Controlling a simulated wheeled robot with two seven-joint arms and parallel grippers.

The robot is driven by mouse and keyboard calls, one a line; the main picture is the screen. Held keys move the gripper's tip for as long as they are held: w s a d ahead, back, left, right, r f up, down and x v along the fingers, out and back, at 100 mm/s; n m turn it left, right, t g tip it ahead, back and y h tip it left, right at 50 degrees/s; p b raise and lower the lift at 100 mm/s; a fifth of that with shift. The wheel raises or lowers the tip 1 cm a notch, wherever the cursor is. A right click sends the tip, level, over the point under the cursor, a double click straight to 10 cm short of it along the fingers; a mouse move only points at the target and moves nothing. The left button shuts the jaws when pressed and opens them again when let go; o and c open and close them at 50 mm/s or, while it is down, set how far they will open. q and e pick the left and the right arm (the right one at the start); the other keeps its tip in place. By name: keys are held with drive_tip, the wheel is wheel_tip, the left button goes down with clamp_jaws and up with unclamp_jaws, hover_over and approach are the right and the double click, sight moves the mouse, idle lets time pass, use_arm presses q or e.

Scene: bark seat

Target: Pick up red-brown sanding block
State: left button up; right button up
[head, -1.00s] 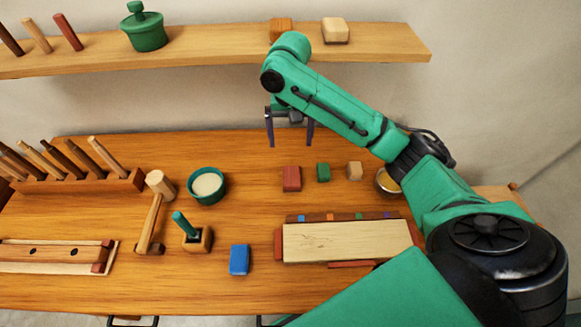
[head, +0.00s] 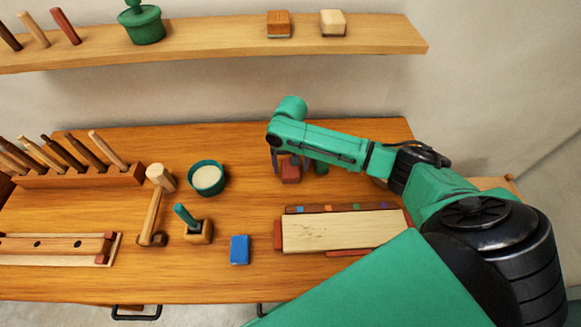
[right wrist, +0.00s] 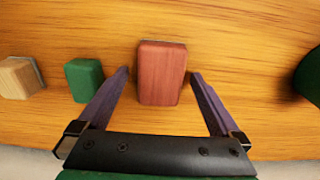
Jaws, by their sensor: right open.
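The red-brown sanding block (head: 290,171) stands on the bench top near its back edge, partly hidden by my right gripper in the head view. In the right wrist view the block (right wrist: 161,72) lies between the tips of my right gripper (right wrist: 160,80), with a gap on each side. My right gripper (head: 288,165) is open and empty, and it points down over the block. A green block (right wrist: 84,80) sits just outside the left finger in the right wrist view. My left gripper is not in view.
A pale wooden block (right wrist: 18,78) lies beyond the green one. On the bench are a white-filled green bowl (head: 207,178), a mallet (head: 153,205), a blue block (head: 240,250) and a pale board (head: 340,231). A shelf (head: 210,47) runs above the back edge.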

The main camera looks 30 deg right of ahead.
drive_tip(key=shift+f, duration=0.15)
drive_tip(key=c, duration=1.4)
drive_tip(key=shift+c, duration=0.2)
wheel_tip(320, 180, up, 15)
drive_tip(key=b, duration=0.2)
wheel_tip(320, 180, up, 5)
drive_tip(key=p, duration=0.1)
hover_over(290, 167)
drive_tip(key=shift+d, duration=0.1)
